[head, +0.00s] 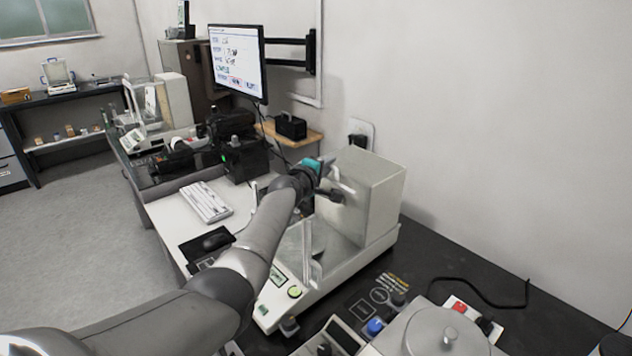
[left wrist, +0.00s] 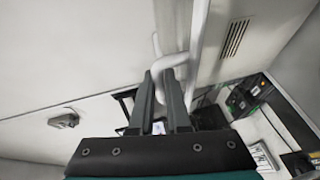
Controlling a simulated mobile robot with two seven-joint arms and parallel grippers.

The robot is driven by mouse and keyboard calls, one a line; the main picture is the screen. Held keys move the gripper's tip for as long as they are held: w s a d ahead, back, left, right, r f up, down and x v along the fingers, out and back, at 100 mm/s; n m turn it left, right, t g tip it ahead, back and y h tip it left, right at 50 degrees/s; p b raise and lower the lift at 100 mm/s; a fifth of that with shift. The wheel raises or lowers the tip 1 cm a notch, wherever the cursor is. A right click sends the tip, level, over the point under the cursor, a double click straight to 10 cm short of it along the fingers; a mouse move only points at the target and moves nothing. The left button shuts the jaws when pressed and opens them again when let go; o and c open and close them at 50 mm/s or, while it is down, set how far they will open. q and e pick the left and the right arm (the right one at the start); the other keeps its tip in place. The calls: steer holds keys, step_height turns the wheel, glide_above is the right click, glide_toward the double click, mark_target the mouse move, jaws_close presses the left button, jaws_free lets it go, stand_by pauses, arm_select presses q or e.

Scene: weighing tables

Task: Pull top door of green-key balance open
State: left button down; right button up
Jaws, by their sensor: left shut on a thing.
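The green-key balance (head: 370,208) is a pale box-backed instrument with a glass draft shield in front and a round green key (head: 294,292) on its front panel. My left gripper (head: 334,194) is at the top of the draft shield, beside the upper part of the balance's housing. In the left wrist view, my left gripper (left wrist: 162,82) has its two dark fingers shut on a white curved handle (left wrist: 172,62) of the top door. My arm hides part of the shield and the far side of the balance. My right gripper does not show.
A monitor (head: 237,62) on a wall arm stands behind the balance. A white keyboard (head: 206,202) and black mouse (head: 216,241) lie left of it. A round-lidded pale device (head: 442,332) stands at the front right. The wall is close behind the balance.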

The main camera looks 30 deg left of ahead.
arm_select(q)
steer(key=shift+w+d+b, duration=0.25)
steer(key=shift+w+b, duration=0.15)
steer(key=shift+w, duration=0.1)
steer(key=shift+w+d+b, duration=0.2)
steer(key=shift+w+b, duration=0.15)
steer(key=shift+w, duration=0.15)
steer(key=c, duration=1.2)
jaws_free()
steer(key=shift+o, duration=0.2)
